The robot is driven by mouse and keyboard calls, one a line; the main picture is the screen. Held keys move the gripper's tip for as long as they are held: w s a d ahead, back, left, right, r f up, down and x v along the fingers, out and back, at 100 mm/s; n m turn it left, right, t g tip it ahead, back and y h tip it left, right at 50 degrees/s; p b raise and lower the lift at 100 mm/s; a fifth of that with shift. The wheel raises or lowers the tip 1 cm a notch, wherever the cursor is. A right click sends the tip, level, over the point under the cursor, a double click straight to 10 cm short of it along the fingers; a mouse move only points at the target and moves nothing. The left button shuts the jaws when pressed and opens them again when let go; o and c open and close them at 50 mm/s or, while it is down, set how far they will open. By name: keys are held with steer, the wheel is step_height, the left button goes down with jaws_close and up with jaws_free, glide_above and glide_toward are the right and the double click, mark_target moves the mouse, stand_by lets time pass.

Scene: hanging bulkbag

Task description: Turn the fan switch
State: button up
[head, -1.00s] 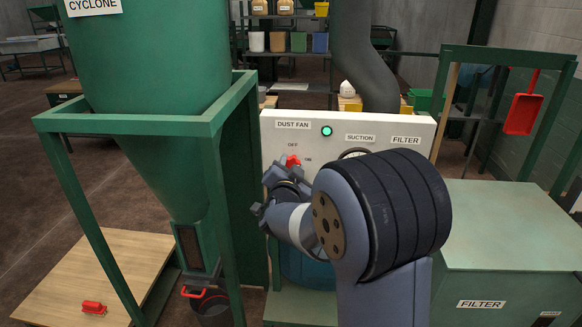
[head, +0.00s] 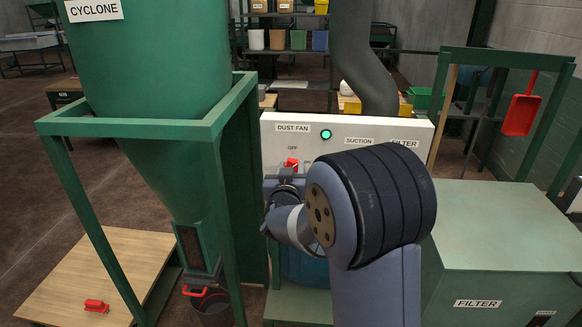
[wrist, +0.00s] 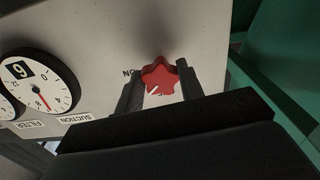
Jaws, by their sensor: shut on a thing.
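The fan switch is a red star-shaped knob (head: 290,163) on the pale control panel (head: 385,131), below the DUST FAN label (head: 293,128). My gripper (head: 287,172) is shut on it. In the wrist view the dark fingers of my gripper (wrist: 159,74) stand on both sides of the red knob (wrist: 160,76). A white mark on the knob points to the lower left in that view, where the ON label sits upside down left of the knob. The OFF label (head: 292,148) shows above the knob in the head view. A green lamp (head: 326,134) is lit.
The green cyclone frame (head: 140,118) stands close left of my gripper. A green filter box (head: 500,230) is at the right. A grey duct (head: 362,60) rises behind the panel. Suction and filter gauges (wrist: 40,85) show in the wrist view.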

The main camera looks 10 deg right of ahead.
steer(key=shift+r+n+p, duration=0.1)
steer(key=shift+n+p, duration=1.5)
steer(key=shift+n, duration=3.2)
steer(key=o, duration=1)
steer(key=b+v, duration=0.2)
steer(key=v, duration=0.8)
steer(key=shift+s+b, duration=0.3)
steer(key=shift+s, duration=0.1)
steer(key=shift+w, duration=0.1)
